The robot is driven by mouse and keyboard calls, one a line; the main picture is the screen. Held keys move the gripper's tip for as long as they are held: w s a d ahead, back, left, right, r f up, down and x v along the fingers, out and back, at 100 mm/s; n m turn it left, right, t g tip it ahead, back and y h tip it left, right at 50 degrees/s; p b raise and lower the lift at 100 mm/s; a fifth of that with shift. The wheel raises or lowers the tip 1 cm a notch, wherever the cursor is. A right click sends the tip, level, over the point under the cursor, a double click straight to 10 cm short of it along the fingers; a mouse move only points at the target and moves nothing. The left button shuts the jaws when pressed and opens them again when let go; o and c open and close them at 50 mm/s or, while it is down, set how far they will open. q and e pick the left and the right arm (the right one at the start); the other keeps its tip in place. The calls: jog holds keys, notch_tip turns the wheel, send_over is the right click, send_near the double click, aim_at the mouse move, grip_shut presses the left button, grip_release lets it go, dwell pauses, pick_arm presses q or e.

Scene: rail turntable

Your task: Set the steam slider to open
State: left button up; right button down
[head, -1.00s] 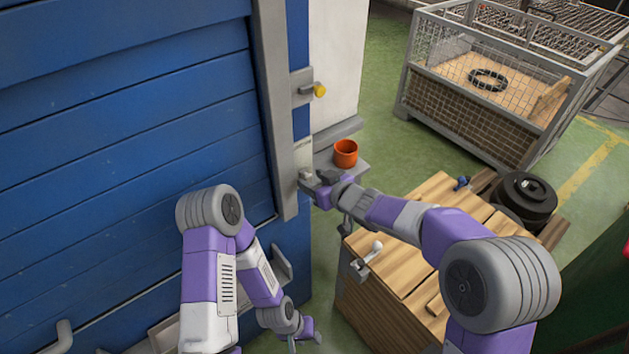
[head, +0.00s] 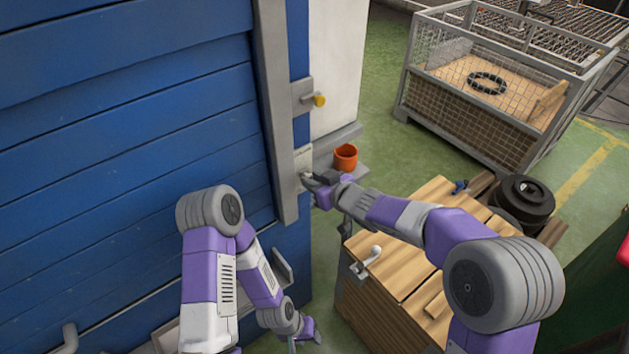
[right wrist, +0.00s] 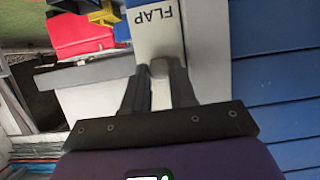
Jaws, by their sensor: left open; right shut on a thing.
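My right gripper (head: 308,179) is at a pale plate (head: 303,157) on the grey post beside the blue wall. In the right wrist view the plate (right wrist: 154,35) carries the word FLAP. There the right gripper (right wrist: 158,75) is shut on a small grey knob (right wrist: 159,67) just below that word. A yellow knob (head: 319,100) sticks out of a grey bracket higher on the post. I read no steam label or open mark. My left gripper (head: 304,334) is open and empty, low in front of the blue wall; its fingers are small in the head view.
An orange-red cup (head: 345,156) stands on a grey ledge just right of the right gripper. A wooden box (head: 408,252) with a white-knobbed lever (head: 372,255) lies below the right arm. A mesh crate (head: 484,112) stands farther back. Green floor lies between.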

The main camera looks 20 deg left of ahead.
notch_tip(320, 180, up, 3)
jog(key=shift+f+p, duration=0.2)
jog(key=shift+p, duration=0.55)
pick_arm(q)
notch_tip(320, 180, up, 2)
jog(key=shift+r, duration=0.15)
pick_arm(e)
jog(key=shift+f, duration=0.1)
jog(key=c, duration=0.9)
grip_release()
pick_arm(q)
jog(key=shift+r+p, duration=0.65)
pick_arm(e)
jog(key=v, duration=0.7)
jog(key=shift+s+d, duration=0.2)
